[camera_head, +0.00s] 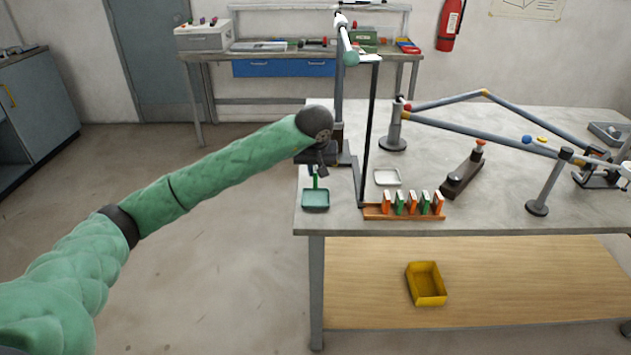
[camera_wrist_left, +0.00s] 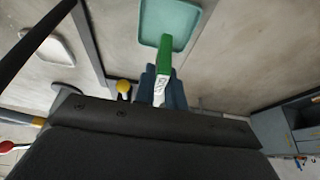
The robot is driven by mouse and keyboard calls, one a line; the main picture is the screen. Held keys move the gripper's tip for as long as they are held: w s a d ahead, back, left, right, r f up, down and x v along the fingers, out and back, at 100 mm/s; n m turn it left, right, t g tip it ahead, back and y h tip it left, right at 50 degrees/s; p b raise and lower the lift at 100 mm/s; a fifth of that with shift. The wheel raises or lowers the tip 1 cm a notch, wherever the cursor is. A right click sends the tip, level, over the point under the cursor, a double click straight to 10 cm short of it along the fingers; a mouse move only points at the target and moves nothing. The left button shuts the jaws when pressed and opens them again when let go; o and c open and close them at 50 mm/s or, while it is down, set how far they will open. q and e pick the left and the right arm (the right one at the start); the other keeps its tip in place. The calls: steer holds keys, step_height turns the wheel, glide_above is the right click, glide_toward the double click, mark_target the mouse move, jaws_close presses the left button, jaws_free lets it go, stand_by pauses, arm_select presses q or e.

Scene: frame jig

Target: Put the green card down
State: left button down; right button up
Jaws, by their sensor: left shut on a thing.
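My left gripper (camera_head: 318,168) is shut on the green card (camera_head: 315,181), and the arm partly hides its jaws. In the left wrist view, the card (camera_wrist_left: 165,57) sticks out, with a white marked part between the blue-grey fingers (camera_wrist_left: 161,88). The card's far end overlaps the near edge of the green tray (camera_head: 316,200) in the picture. The tray also shows in the left wrist view (camera_wrist_left: 172,16). I cannot tell whether card and tray touch. My right gripper is not in view.
A wooden rack (camera_head: 375,213) with several orange and green cards stands right of the green tray. A white tray (camera_head: 387,177) lies behind it. A dark upright post (camera_head: 370,120) rises close by. A yellow bin (camera_head: 426,284) sits on the lower shelf.

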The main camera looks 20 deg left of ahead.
mark_target(316, 182)
arm_select(q)
steer(key=shift+f, duration=0.45)
steer(key=shift+f+p, duration=0.55)
steer(key=shift+f, duration=1.3)
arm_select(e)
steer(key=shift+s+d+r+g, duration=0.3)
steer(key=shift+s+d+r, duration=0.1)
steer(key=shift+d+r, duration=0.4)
arm_select(q)
steer(key=shift+f, duration=0.1)
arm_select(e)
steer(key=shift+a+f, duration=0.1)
arm_select(q)
steer(key=c, duration=1.5)
jaws_free()
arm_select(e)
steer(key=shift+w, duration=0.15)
arm_select(q)
steer(key=shift+o, duration=0.2)
